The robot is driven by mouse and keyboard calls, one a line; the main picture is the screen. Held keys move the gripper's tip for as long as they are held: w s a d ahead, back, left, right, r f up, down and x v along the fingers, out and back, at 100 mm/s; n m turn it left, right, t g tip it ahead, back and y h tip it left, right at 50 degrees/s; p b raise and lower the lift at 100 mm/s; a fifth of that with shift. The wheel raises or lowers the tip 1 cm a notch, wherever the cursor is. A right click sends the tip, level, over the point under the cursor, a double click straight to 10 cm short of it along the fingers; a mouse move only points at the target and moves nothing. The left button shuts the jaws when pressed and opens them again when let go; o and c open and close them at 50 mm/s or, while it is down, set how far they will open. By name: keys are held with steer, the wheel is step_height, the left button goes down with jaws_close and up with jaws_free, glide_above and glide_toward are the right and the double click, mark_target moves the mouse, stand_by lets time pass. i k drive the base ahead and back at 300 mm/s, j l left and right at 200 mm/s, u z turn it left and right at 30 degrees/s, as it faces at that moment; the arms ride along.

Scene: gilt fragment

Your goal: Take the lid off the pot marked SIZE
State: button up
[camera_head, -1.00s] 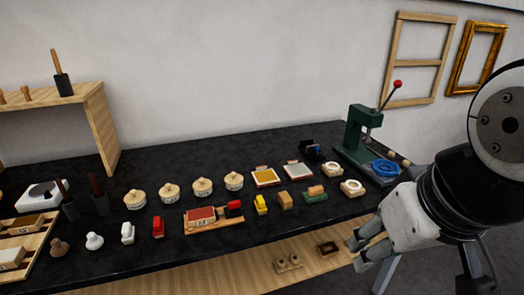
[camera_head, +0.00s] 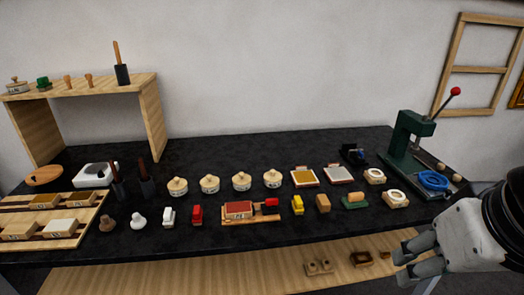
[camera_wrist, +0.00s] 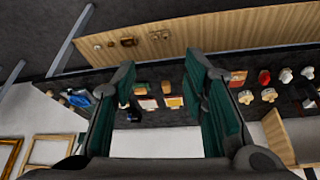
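Several cream lidded pots stand in a row on the black worktop: a first pot (camera_head: 177,187), a second (camera_head: 209,184), a third (camera_head: 241,182) and a fourth (camera_head: 272,180). Each has a lid with a small knob and a dark label on its front. The lettering is too small to read, so I cannot tell which is marked SIZE. A similar pot (camera_head: 16,87) sits on the raised shelf at the left. My gripper (camera_head: 401,267) is low at the right, off the front edge, away from the pots. In the wrist view my gripper (camera_wrist: 160,85) has its fingers wide apart, with nothing between them.
A green press (camera_head: 408,140) stands at the worktop's right end. Stamps, a red pad on a wooden tray (camera_head: 252,217) and coloured blocks lie in front of the pots. The worktop behind the pots is clear.

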mark_target(241, 178)
steer(key=i+j+z, duration=0.15)
steer(key=i+j, duration=0.8)
steer(key=i, duration=0.05)
